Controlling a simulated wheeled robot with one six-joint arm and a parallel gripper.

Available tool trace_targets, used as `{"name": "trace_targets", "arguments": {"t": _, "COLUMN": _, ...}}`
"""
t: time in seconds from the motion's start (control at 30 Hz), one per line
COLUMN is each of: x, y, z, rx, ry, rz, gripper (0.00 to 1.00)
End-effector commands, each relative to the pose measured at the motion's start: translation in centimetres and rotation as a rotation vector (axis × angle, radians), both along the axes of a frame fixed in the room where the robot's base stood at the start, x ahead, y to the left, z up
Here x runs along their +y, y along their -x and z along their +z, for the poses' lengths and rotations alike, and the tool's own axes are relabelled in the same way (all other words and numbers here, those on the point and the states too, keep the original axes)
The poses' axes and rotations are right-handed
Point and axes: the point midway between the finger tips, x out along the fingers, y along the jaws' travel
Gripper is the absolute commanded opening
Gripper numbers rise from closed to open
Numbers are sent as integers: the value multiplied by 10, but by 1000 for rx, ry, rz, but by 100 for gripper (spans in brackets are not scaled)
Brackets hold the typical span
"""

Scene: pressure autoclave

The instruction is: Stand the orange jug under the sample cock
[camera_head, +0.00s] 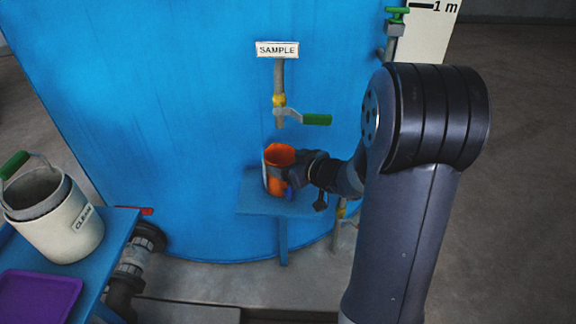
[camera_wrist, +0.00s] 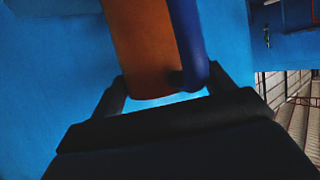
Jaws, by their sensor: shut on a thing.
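The orange jug (camera_head: 279,156) is upright at the small blue shelf (camera_head: 262,206) on the front of the blue tank. It is below the outlet of the sample cock (camera_head: 280,113), which has a green lever and a yellow collar under the SAMPLE sign (camera_head: 277,49). My gripper (camera_head: 294,177) is shut on the jug from the right. In the wrist view the jug (camera_wrist: 142,45) and its dark blue handle (camera_wrist: 188,45) are between the fingers (camera_wrist: 168,92). I cannot tell whether the jug's base touches the shelf, as the gripper hides part of it.
A white bucket (camera_head: 62,222) marked CLEAN and a purple tray (camera_head: 38,298) stand on a blue table (camera_head: 118,226) at the left. Dark pipework (camera_head: 135,260) is beside that table. Another green-handled valve (camera_head: 396,22) is at the upper right, by a level scale (camera_head: 437,30).

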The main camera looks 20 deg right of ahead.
Motion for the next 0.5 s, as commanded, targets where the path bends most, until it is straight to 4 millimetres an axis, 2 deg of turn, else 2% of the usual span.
{"name": "trace_targets", "arguments": {"t": 0.33, "x": 0, "y": 0, "z": -4, "rx": 0, "ry": -1, "rz": 0, "gripper": 39}}
{"name": "trace_targets", "arguments": {"t": 0.37, "x": 0, "y": 0, "z": -3, "rx": 0, "ry": 0, "rz": -1, "gripper": 79}}
{"name": "trace_targets", "arguments": {"t": 0.5, "x": 0, "y": 0, "z": -2, "rx": 0, "ry": -1, "rz": 0, "gripper": 90}}
